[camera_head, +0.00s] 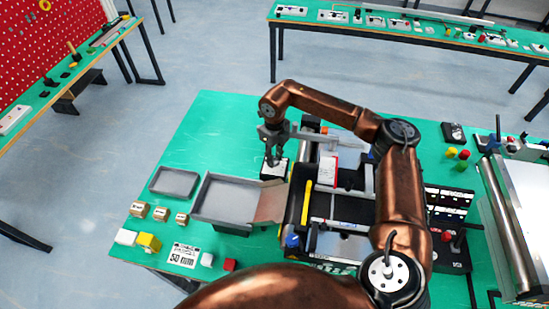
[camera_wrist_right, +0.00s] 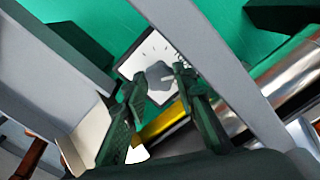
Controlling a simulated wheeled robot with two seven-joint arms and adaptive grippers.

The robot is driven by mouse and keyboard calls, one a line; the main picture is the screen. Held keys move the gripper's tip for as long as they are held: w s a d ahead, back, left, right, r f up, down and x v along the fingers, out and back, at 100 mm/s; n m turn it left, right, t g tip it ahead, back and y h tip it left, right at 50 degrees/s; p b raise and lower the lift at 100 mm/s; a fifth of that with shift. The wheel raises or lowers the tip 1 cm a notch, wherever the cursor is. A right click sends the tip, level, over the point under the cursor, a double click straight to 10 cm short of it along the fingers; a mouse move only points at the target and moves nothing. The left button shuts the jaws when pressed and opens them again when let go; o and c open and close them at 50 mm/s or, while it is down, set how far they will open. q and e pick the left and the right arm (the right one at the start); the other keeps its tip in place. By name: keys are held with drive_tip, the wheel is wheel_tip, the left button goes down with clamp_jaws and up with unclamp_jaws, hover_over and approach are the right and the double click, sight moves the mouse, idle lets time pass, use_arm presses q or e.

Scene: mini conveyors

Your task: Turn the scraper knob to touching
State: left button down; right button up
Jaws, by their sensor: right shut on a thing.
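The scraper knob (camera_wrist_right: 158,76) is a grey, many-sided knob on a white dial plate (camera_wrist_right: 148,50) with dark tick marks, seen in the right wrist view. The dial plate also shows in the head view (camera_head: 275,172), at the left side of the mini conveyor (camera_head: 323,238), beyond the grey tray. My right gripper (camera_wrist_right: 161,84) has its dark fingers on either side of the knob and is shut on it. In the head view the right gripper (camera_head: 272,160) reaches down over the dial and hides the knob. The dial's labels are too small to read. My left gripper is not in view.
A large grey tray (camera_head: 237,178) and a smaller one (camera_head: 173,182) stand left of the conveyor. Small boxes (camera_head: 160,213) and coloured blocks (camera_head: 149,242) lie at the front left. A white box with red (camera_head: 328,168) is on the conveyor. The table's back left is clear.

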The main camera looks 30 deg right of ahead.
drive_tip(key=shift+w+r, duration=0.1)
drive_tip(key=o, duration=1.2)
drive_tip(key=shift+c, duration=0.2)
wheel_tip(320, 180, up, 12)
idle(0.3)
